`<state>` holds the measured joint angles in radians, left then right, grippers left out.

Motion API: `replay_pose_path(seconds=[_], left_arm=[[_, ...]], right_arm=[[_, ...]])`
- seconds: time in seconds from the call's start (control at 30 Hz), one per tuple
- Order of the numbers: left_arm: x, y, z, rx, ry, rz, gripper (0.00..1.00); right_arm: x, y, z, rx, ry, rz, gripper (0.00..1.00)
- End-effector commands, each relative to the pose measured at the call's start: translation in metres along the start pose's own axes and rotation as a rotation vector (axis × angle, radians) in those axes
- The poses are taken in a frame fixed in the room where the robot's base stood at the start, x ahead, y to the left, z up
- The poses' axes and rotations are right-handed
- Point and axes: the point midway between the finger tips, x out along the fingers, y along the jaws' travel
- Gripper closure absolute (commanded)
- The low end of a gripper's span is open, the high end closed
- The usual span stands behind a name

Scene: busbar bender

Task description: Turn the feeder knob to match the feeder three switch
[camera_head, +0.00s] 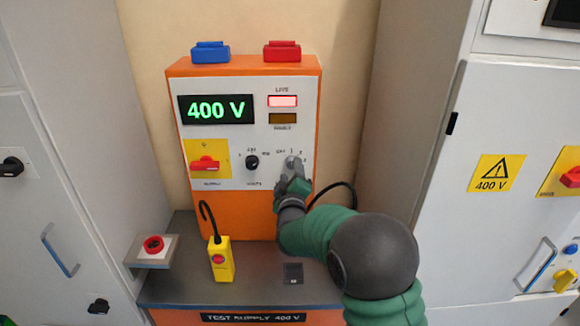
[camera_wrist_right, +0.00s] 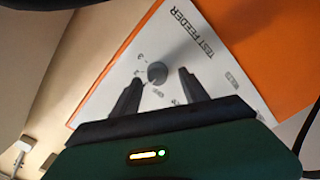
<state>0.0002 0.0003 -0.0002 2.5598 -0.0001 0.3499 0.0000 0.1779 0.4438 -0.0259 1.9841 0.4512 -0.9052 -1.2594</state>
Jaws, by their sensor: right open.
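The feeder knob (camera_head: 291,162) is a small grey round knob on the right of the white panel of the orange test supply box. In the right wrist view the knob (camera_wrist_right: 157,73) sits beside the words TEST FEEDER. My right gripper (camera_wrist_right: 158,78) is open, with its two dark fingers on either side of the knob's near side. I cannot tell whether they touch it. In the head view my right gripper (camera_head: 298,180) covers the lower part of the knob's dial. My left gripper is not in view. I cannot make out the knob's pointer or a feeder three switch.
A black volts knob (camera_head: 252,162) and a red supply switch (camera_head: 205,164) are left of the feeder knob. The display (camera_head: 216,109) reads 400 V. Grey cabinets flank both sides.

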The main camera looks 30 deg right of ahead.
Motion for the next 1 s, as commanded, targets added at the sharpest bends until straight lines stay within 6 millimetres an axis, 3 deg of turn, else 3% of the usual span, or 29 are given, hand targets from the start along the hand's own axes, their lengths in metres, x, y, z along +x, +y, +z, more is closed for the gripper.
replay_pose_path(seconds=[0.2,0.47,0.87,1.0], left_arm=[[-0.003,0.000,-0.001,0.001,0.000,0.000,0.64],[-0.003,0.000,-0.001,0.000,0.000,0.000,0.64],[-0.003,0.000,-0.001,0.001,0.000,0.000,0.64],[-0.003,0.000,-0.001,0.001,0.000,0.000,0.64]], right_arm=[[0.024,0.000,-0.001,-0.001,0.001,-0.001,0.48],[0.025,-0.001,-0.003,-0.001,0.002,-0.001,0.48],[0.026,-0.002,-0.001,-0.001,-0.001,-0.003,1.00],[0.026,-0.002,0.001,0.000,-0.003,-0.004,1.00]])
